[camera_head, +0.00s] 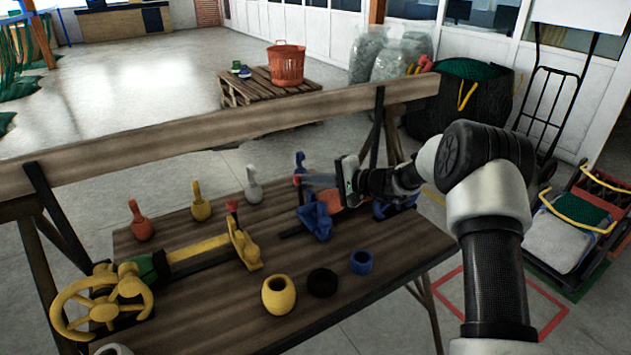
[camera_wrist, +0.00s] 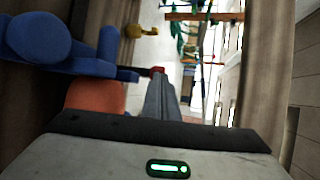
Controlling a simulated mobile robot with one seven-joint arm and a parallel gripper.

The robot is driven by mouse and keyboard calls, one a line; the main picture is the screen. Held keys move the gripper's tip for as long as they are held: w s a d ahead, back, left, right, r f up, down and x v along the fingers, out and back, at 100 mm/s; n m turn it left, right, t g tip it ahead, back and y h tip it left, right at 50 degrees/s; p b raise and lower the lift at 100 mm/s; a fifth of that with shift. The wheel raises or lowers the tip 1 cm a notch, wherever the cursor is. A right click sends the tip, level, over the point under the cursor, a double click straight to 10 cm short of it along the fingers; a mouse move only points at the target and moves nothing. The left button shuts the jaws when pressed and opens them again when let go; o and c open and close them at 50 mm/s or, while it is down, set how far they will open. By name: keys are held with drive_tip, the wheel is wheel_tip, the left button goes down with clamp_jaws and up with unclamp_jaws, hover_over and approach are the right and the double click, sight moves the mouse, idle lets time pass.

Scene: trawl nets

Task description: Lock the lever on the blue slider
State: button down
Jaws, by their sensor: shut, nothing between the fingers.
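The blue slider (camera_head: 318,222) sits on the rear right of the wooden bench, in front of my gripper. In the wrist view its blue body (camera_wrist: 65,55) fills the upper left. A red lever tip (camera_head: 297,180) shows just beyond my fingertips; it also shows in the wrist view (camera_wrist: 157,70). The lever's shaft is mostly hidden. My gripper (camera_head: 310,180) is shut and empty, pointing left above the slider. Its fingers also show in the wrist view (camera_wrist: 160,88). I cannot tell whether they touch the lever. An orange part (camera_wrist: 95,97) lies beside the fingers.
A yellow slider (camera_head: 243,245) with a red-tipped lever (camera_head: 232,206) and a yellow handwheel (camera_head: 102,302) are on the left. Red, yellow and grey handled pieces stand at the back. A wooden rail (camera_head: 200,128) runs behind the bench.

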drive_tip(key=shift+w+a+r+g+h, duration=0.15)
drive_tip(key=shift+w+a+g+h, duration=0.15)
drive_tip(key=shift+w, duration=0.1)
drive_tip(key=w+b, duration=0.1)
drive_tip(key=w+a+b, duration=0.2)
drive_tip(key=shift+f, duration=0.25)
drive_tip(key=shift+w+a+r, duration=0.1)
drive_tip(key=s+d+r+p, duration=0.1)
drive_tip(key=s+d+r, duration=0.3)
drive_tip(key=d+r, duration=0.4)
drive_tip(key=d, duration=0.2)
drive_tip(key=shift+s+d, duration=0.15)
drive_tip(key=shift+d, duration=0.2)
drive_tip(key=shift+r, duration=0.1)
